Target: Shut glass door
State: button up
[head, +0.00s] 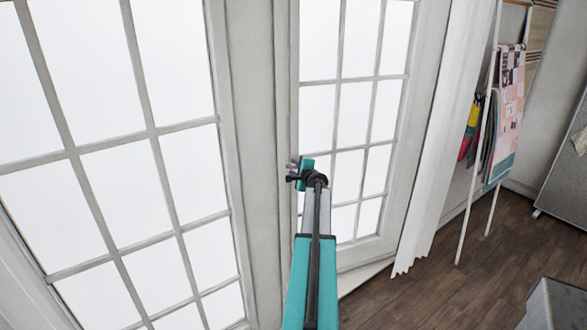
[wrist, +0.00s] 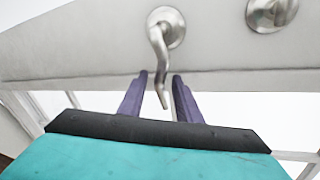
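A white-framed glass door with many panes (head: 355,95) stands in the middle of the head view; a second glazed panel (head: 135,165) fills the left side. I cannot tell how far either stands open. My gripper (head: 293,170) is at the frame between them, partly hidden by my own arm. In the wrist view, a silver lever handle (wrist: 161,45) hangs between the two purple fingers of my gripper (wrist: 160,82). The fingers are apart, one on each side of the lever, with a visible gap. Contact cannot be told.
A round silver fitting (wrist: 270,12) sits right of the handle. A white curtain (head: 445,140) hangs right of the door. A white rack with fabrics (head: 507,100) stands farther right. A grey object (head: 555,305) is at the lower right. Wooden floor (head: 430,290) lies open between.

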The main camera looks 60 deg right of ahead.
jog(key=shift+w+d+f, duration=0.15)
jog(key=shift+w+d, duration=0.15)
jog(key=shift+w, duration=0.05)
